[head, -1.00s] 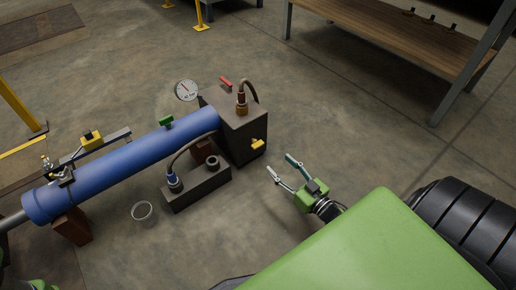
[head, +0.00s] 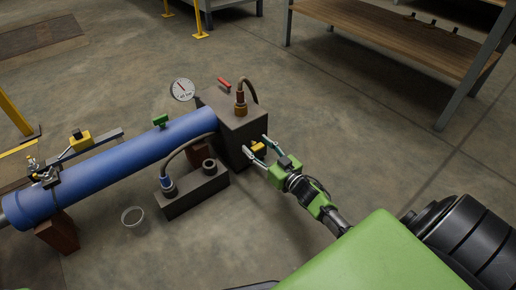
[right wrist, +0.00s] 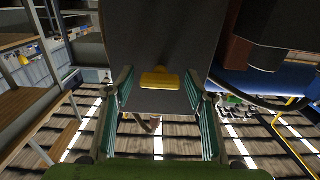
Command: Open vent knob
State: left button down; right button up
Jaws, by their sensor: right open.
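A yellow knob (head: 258,147) sticks out of the side of the dark block (head: 229,122) at the end of the blue cylinder. In the right wrist view the yellow knob (right wrist: 160,80) is in the middle, against the dark face of the block. My right gripper (head: 259,149) is open, with one finger on each side of the knob. In the right wrist view there is a visible gap between the knob and each finger of the right gripper (right wrist: 158,88). My left gripper is not in view.
The blue cylinder (head: 130,162) carries a green knob (head: 160,120). A round gauge (head: 182,89) and a red handle (head: 224,84) are behind the block. A small dark box (head: 190,192) with a hose stands in front. A wooden workbench (head: 390,40) is at the back right.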

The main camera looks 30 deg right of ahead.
jog(key=c, duration=1.1)
jog(key=shift+n, duration=0.4)
jog(key=n+p, duration=0.1)
jog(key=n, duration=0.1)
jog(key=shift+n, duration=0.3)
jog(key=n+p, duration=0.1)
jog(key=n, duration=0.2)
jog(key=shift+a+n, duration=0.15)
jog(key=shift+n, duration=0.15)
jog(key=n, duration=0.5)
jog(key=shift+a+f+n, duration=0.1)
jog(key=shift+f+n, duration=0.1)
jog(key=shift+n, duration=0.1)
jog(key=n+b, duration=0.1)
jog(key=n, duration=0.4)
jog(key=shift+f, duration=0.1)
jog(key=shift+n, duration=0.4)
